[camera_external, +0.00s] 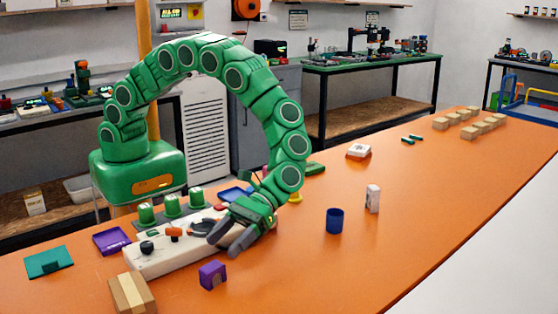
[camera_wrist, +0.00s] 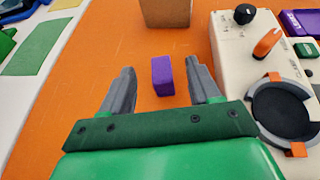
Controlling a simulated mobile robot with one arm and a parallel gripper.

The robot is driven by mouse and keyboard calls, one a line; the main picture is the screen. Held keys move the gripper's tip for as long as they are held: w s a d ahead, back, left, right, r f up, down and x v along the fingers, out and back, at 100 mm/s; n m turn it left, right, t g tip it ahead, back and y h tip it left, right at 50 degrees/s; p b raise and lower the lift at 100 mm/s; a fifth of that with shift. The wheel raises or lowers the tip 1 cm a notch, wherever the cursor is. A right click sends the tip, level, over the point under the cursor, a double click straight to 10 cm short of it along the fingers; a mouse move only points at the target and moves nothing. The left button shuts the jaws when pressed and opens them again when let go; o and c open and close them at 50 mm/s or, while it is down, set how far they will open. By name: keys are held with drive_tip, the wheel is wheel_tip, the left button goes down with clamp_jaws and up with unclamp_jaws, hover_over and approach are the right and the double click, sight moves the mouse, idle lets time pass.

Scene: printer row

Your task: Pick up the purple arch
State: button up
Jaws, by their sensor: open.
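In the wrist view the purple arch (camera_wrist: 162,76) lies between and a little beyond the fingertips, nearer the right finger.
The white control panel (camera_external: 150,262) with knobs and green buttons is close by. A cardboard box (camera_external: 131,292) stands left of the arch. A blue cup (camera_external: 335,221) and a white box (camera_external: 373,198) stand to the right.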

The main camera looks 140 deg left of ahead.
sight(215, 264)
drive_tip(key=shift+f, duration=0.95)
drive_tip(key=shift+d+f, duration=0.15)
drive_tip(key=shift+x, duration=1.25)
drive_tip(key=shift+f+x, duration=0.3)
drive_tip(key=shift+x, duration=2.15)
drive_tip(key=shift+w, duration=0.1)
drive_tip(key=c, duration=1)
drive_tip(key=shift+r, duration=0.15)
drive_tip(key=shift+c, duration=0.2)
